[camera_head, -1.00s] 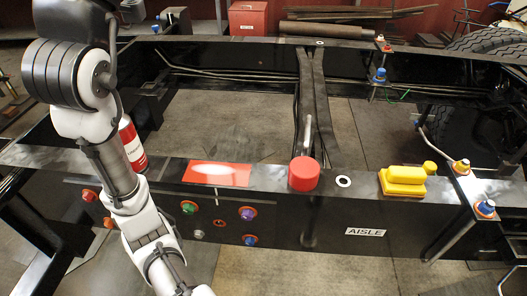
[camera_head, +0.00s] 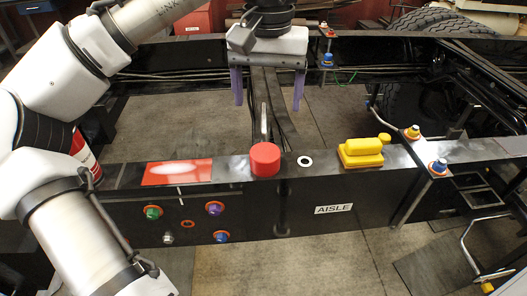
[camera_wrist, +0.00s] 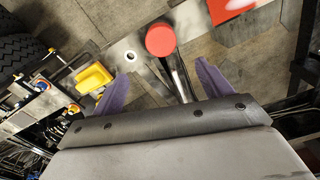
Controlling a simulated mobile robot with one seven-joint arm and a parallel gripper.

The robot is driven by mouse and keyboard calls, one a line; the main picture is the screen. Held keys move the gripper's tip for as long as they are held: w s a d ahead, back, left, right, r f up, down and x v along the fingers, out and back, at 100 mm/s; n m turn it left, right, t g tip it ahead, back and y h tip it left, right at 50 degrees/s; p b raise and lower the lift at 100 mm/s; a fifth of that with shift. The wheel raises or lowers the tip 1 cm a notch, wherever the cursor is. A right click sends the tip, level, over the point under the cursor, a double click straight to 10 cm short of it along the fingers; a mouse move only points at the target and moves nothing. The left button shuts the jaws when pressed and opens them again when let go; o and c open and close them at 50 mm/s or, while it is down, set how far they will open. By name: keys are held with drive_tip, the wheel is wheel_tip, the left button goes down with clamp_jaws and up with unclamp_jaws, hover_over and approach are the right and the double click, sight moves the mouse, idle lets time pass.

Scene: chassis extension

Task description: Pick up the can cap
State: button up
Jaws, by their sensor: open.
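The can cap looks to be the short red cylinder (camera_head: 265,160) standing upright on the black front rail, near its middle. It also shows in the wrist view (camera_wrist: 160,40), top centre. My gripper (camera_head: 268,104) points down, with its two purple fingers spread wide and nothing between them. In the head view it appears above and beyond the cap. In the wrist view the fingers (camera_wrist: 162,75) are apart, and the cap appears just past the tips, not touching them. A red and white can (camera_head: 84,152) stands at the left, partly hidden by my arm.
A red sheet (camera_head: 177,172) lies on the rail left of the cap. A white ring (camera_head: 305,161) and a yellow canister (camera_head: 362,152) are to the right. Colored fittings (camera_head: 412,132) rise at the right.

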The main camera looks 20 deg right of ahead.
hover_over(265, 152)
drive_tip(key=f, duration=0.8)
drive_tip(key=shift+w+d, duration=0.1)
drive_tip(key=shift+d, duration=0.1)
drive_tip(key=shift+a+f+p, duration=0.15)
drive_tip(key=shift+f+p, duration=0.15)
drive_tip(key=shift+f, duration=1.05)
drive_tip(key=shift+a+f+p, duration=0.1)
drive_tip(key=shift+f+p, duration=0.15)
drive_tip(key=shift+f, duration=1.05)
drive_tip(key=shift+s, duration=0.2)
drive_tip(key=c, duration=1.1)
drive_tip(key=shift+r, duration=0.1)
